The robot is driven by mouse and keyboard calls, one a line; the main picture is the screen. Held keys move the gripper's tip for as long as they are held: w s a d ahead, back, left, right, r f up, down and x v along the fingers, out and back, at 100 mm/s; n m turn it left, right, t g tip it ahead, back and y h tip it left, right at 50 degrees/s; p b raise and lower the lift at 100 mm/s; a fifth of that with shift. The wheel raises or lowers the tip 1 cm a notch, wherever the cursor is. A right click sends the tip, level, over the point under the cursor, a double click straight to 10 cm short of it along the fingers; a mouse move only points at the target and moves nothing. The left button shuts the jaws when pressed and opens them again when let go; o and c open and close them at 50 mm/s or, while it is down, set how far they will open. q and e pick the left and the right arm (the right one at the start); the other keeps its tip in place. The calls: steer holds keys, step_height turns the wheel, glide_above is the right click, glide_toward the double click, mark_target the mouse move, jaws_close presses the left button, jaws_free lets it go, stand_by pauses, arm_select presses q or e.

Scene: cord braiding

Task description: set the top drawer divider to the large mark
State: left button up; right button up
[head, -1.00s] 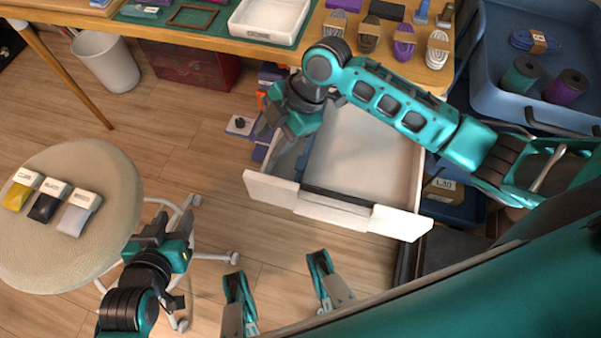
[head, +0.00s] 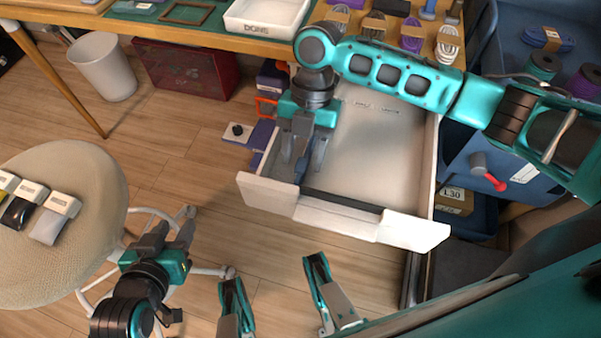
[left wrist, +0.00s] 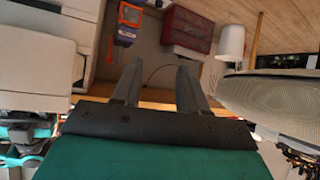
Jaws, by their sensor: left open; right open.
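The open top drawer (head: 395,228) is white and pulled out below the workbench in the head view. Small dark marks (head: 376,107) show near its back; they are too small to read. My right gripper (head: 303,170) is open and points down into the left part of the drawer. It hides most of the divider there, and I cannot tell whether the divider lies between its fingers. My left gripper (head: 165,238) is open and empty, left of and in front of the drawer, beside the stool. In the left wrist view its open fingers (left wrist: 160,85) have nothing between them.
A round stool (head: 75,180) with several small packets stands at left. The bench (head: 215,35) bears a white tray (head: 265,14) and cord bundles. A blue bin cart (head: 500,70) stands at right. A white bin (head: 104,68) and a red box (head: 187,68) stand behind.

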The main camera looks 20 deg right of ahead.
mark_target(302, 163)
steer(key=shift+b+x, duration=0.45)
steer(key=shift+x, duration=1.8)
steer(key=shift+w, duration=0.1)
jaws_close()
